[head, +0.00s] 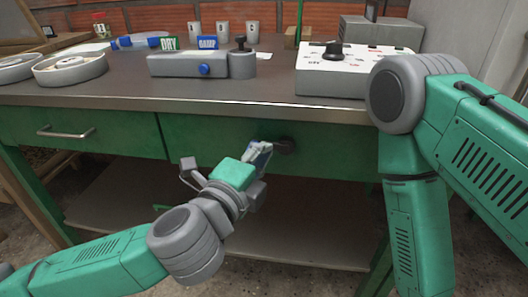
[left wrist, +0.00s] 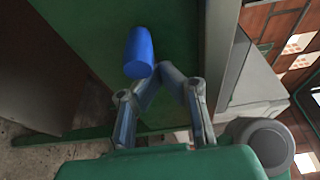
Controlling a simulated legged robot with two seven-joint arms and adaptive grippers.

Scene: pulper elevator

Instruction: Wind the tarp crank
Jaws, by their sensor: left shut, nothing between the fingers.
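A dark round hub (head: 286,145) sits on the green front of the workbench, probably the crank's mount. A blue cylinder, likely the crank's handle, shows in the left wrist view (left wrist: 139,52), just beyond and left of my fingertips. My left gripper (head: 262,154) reaches up to the bench front beside the hub. In the left wrist view its fingers (left wrist: 172,74) meet at the tips, shut with nothing between them. Whether the tips touch the handle I cannot tell. The crank's arm is mostly hidden by the gripper. My right gripper is out of view; only its arm shows.
The workbench top (head: 270,103) holds a grey device (head: 188,66), a white control box (head: 345,72) with a black knob, round trays (head: 70,68) and several cups. A drawer handle (head: 66,132) is at left. A lower shelf (head: 290,235) lies under the bench.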

